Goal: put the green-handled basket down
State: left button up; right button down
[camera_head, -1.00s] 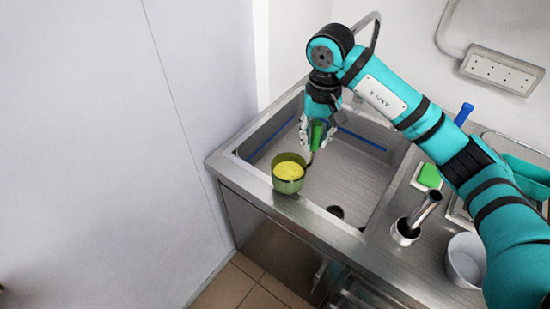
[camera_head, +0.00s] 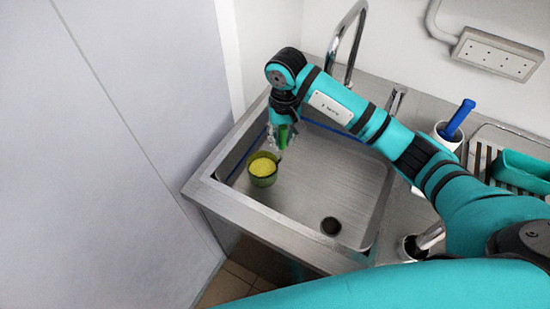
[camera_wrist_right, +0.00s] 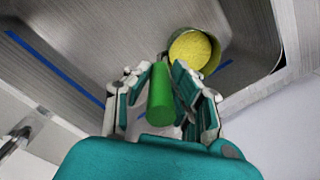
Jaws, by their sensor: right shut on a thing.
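The basket (camera_head: 263,181) is a small dark green, round vessel with yellow contents, and it appears upright. It is over the left part of the steel sink basin (camera_head: 335,185); I cannot tell whether it touches the bottom. My right gripper (camera_head: 282,140) is shut on its green handle (camera_head: 283,133), behind the vessel. In the right wrist view, the handle (camera_wrist_right: 160,95) lies between the fingers of the gripper (camera_wrist_right: 160,82), with the basket (camera_wrist_right: 214,66) beyond them. My left gripper is not in view.
The basin floor around the drain (camera_head: 331,226) is clear. A faucet (camera_head: 352,40) stands behind the sink. A blue-handled tool (camera_head: 458,118) stands in a white holder at the right, near a teal tray (camera_head: 520,170). A wall panel (camera_head: 120,150) borders the left side.

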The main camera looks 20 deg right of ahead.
aim_at(282, 150)
jog(key=shift+f, duration=0.7)
notch_tip(282, 150, down, 4)
jog(key=shift+f+p, duration=0.15)
jog(key=shift+p, duration=0.65)
jog(key=shift+f, duration=0.3)
jog(key=c, duration=1.2)
grip_release()
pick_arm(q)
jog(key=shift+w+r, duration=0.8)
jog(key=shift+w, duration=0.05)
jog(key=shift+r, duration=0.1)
